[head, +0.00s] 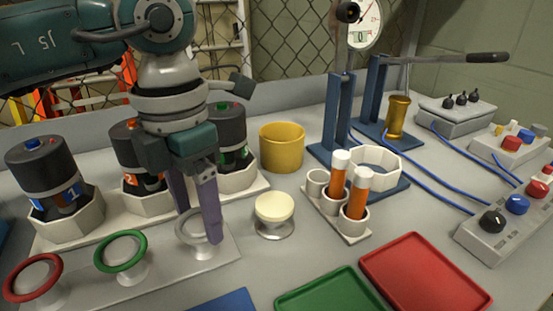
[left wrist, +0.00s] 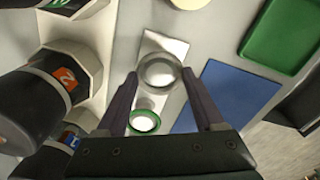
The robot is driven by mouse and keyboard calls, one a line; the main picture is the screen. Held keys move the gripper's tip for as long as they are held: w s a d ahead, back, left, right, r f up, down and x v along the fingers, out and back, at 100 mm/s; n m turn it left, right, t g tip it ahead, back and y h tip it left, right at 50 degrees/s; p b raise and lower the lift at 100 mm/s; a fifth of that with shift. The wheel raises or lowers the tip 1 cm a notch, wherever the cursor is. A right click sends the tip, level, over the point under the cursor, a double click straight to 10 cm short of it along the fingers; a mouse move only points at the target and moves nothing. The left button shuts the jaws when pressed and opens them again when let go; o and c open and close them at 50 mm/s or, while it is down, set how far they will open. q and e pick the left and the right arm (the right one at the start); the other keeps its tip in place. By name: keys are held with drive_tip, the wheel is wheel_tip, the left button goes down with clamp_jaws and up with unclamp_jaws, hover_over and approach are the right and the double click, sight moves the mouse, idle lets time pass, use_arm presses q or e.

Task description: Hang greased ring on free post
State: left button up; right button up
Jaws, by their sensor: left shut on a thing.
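A grey ring (head: 186,238) is between the fingers of my left gripper (head: 198,226), at the right-hand post (head: 204,252) of the ring stand (head: 165,268). It also shows between the fingertips in the left wrist view (left wrist: 159,87). The fingers are shut on it. The ring is level with the post's top; I cannot tell whether it rests on it. A red ring (head: 13,290) sits on the left post and a green ring (head: 101,257) on the middle post. A cream pad (head: 274,205) in a small metal dish stands to the right. No grease is discernible on the grey ring.
Several dark canisters (head: 40,160) stand in octagonal holders behind the posts. A yellow cup (head: 282,147) and a vial rack (head: 337,222) stand to the right. Green (head: 330,293) and red (head: 425,275) trays lie in front. A blue press (head: 340,115) stands behind.

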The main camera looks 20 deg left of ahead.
use_arm(q)
drive_tip(key=shift+f, duration=0.2)
drive_tip(key=o, duration=1.3)
drive_tip(key=shift+r, duration=0.1)
wheel_tip(320, 180, up, 12)
drive_tip(key=shift+r, duration=0.15)
